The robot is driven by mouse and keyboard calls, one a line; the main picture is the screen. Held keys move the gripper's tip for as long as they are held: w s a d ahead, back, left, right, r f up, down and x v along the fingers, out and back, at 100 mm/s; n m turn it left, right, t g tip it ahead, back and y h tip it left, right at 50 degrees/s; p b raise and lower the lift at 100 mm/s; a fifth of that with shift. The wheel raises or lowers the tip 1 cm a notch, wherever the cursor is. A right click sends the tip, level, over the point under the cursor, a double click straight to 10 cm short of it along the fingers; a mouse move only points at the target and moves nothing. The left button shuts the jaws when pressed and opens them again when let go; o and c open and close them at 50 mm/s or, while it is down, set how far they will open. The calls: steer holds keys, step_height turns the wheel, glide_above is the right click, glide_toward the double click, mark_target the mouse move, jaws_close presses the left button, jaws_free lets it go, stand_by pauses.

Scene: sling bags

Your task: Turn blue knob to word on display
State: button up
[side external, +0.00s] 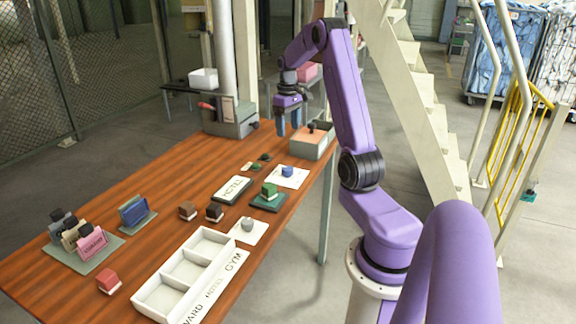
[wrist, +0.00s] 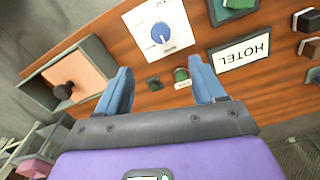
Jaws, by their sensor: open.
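The blue knob (side external: 288,171) sits on a white square plate (side external: 300,180) near the table's right edge. In the wrist view the knob (wrist: 160,33) is near the top centre, with dial marks around it; the words on its plate are too small to read. The display is a white sign with a dark frame (wrist: 241,53), reading HOTEL, and it also shows in the side view (side external: 232,188). My gripper (side external: 288,127) is open and empty, above the table and beyond the knob. In the wrist view its blue fingers (wrist: 160,75) are apart, with the knob ahead of them.
A grey box with a pinkish top and black knob (side external: 312,140) stands beside my gripper. A green block (side external: 269,190) on a green plate is near the display. A white three-compartment tray (side external: 165,299) and card holders (side external: 85,249) are at the table's near end.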

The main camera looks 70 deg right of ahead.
mark_target(288, 168)
step_height(288, 168, down, 15)
steer(key=shift+f, duration=0.1)
stand_by(0.4)
steer(key=c, duration=1.1)
steer(key=shift+o, duration=0.2)
